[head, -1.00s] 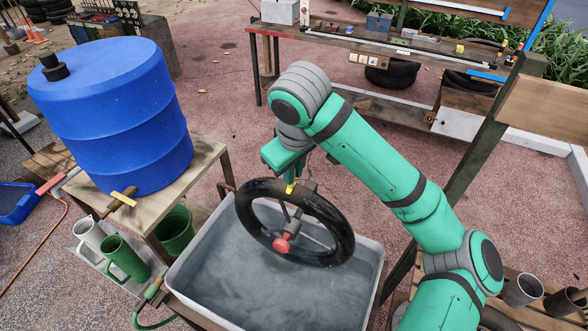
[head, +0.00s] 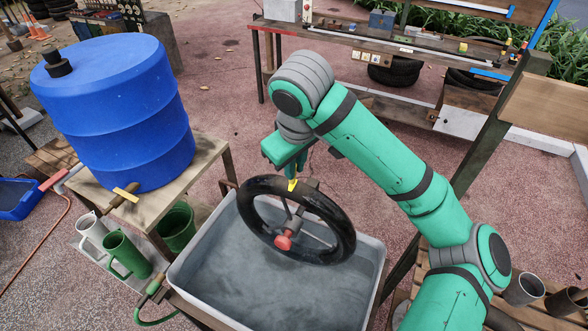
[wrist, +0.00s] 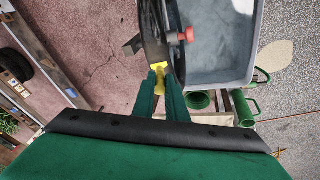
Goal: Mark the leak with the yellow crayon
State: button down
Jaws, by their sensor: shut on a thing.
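A black tyre (head: 345,240) with spokes and a red hub knob (head: 283,242) is mounted tilted over a grey tub of water (head: 225,290). My gripper (head: 291,176) is at the upper part of the tyre, pointing down. It is shut on the yellow crayon (head: 292,185). In the wrist view, the crayon (wrist: 159,78) sits between the two green fingers (wrist: 160,98), its far end at the edge of the tyre (wrist: 152,35). I cannot tell whether it touches the rubber. No leak or bubbles can be made out.
A blue barrel (head: 118,105) stands on a wooden stand at the left. Green (head: 124,255) and white jugs (head: 91,230) and a green bucket (head: 176,228) are beside the tub. A workbench (head: 340,40) with tools is at the back.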

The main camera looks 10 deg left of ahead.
jog(key=shift+r, duration=2.75)
